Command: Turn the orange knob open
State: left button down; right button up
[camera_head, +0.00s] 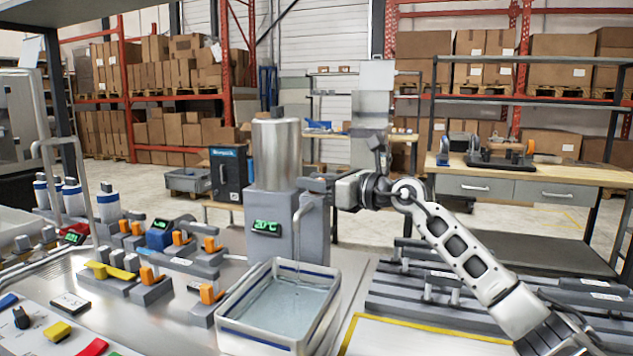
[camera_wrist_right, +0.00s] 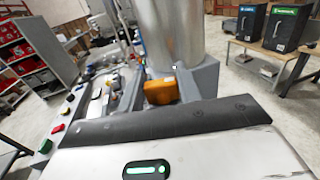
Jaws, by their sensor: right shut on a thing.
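The orange knob (camera_wrist_right: 161,91) shows in the right wrist view, between the two grey fingers of my right gripper (camera_wrist_right: 158,88), below a shiny steel cylinder. My right gripper is shut on the knob. In the head view my right gripper (camera_head: 322,184) reaches in from the right to the dispenser's side, and the knob is hidden there. The dispenser has a steel tank (camera_head: 276,155) on a grey body (camera_head: 270,215) with a green display (camera_head: 266,227). Its bent spout (camera_head: 297,222) hangs over a white basin (camera_head: 249,337) holding water. My left gripper is out of view.
Left of the basin stand several small grey fixtures with orange parts (camera_head: 210,293) and white-and-blue bottles (camera_head: 108,205). Grey rails (camera_head: 440,298) lie right of the basin, beneath my right arm. A wooden workbench (camera_head: 540,177) stands behind on the right.

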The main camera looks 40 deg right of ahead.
jog(key=shift+d+f+y+b, duration=0.1)
jog(key=shift+f+y+b, duration=0.15)
jog(key=shift+b, duration=0.3)
jog(key=shift+n+y+b, duration=0.5)
jog(key=shift+y+b, duration=0.05)
jog(key=shift+g+y+b, duration=0.3)
jog(key=shift+g+y, duration=0.1)
jog(key=shift+r+n+y, duration=0.2)
jog(key=shift+n+y, duration=0.3)
jog(key=shift+n, duration=0.1)
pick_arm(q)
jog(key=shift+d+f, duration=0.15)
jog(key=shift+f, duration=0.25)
pick_arm(e)
jog(key=shift+n+g+y, duration=0.4)
jog(key=shift+g+y, duration=0.1)
jog(key=o, duration=1)
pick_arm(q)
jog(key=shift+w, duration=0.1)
